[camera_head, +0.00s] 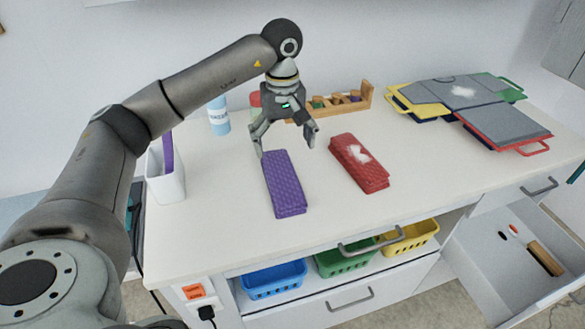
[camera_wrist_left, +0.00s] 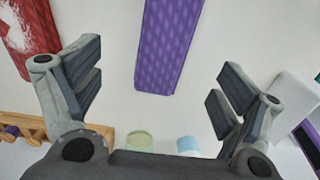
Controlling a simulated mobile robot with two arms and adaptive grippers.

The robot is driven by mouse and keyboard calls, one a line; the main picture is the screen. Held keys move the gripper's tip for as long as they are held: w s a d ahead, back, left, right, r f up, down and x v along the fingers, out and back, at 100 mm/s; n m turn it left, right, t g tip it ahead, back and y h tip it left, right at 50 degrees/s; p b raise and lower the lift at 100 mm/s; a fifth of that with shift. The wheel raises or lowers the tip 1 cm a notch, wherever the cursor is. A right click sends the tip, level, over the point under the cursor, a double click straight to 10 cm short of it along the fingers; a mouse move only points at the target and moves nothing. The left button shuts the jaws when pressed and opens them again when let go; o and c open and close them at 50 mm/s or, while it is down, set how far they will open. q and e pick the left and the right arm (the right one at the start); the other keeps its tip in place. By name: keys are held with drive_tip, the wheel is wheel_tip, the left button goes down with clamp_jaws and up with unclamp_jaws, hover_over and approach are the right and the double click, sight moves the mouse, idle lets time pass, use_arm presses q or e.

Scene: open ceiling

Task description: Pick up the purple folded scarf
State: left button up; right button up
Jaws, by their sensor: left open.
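The purple folded scarf (camera_head: 284,185) lies flat on the white counter, long and quilted, left of the red folded cloth. My left gripper (camera_head: 285,147) is above the counter near the scarf's far end, its fingers spread and empty. No contact between fingers and scarf shows. My right gripper is not in view.
A red folded cloth (camera_head: 358,164) with a white patch lies right of the scarf. A wooden rack (camera_head: 350,103) and a blue-labelled bottle (camera_head: 218,116) stand behind. A white bin (camera_head: 165,178) stands left. Boards (camera_head: 460,97) lie at right. An open drawer (camera_head: 515,270) juts out below.

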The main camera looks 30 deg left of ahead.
sight(282, 173)
use_arm(q)
drive_tip(key=f, duration=0.2)
drive_tip(key=s+f, duration=0.1)
drive_tip(key=f, duration=0.1)
drive_tip(key=shift+f+p, duration=0.4)
wheel_tip(282, 173, down, 5)
drive_tip(key=shift+a+p, duration=0.15)
drive_tip(key=shift+p, duration=0.75)
drive_tip(key=shift+f, duration=0.1)
drive_tip(key=shift+c, duration=0.3)
drive_tip(key=c, duration=1.1)
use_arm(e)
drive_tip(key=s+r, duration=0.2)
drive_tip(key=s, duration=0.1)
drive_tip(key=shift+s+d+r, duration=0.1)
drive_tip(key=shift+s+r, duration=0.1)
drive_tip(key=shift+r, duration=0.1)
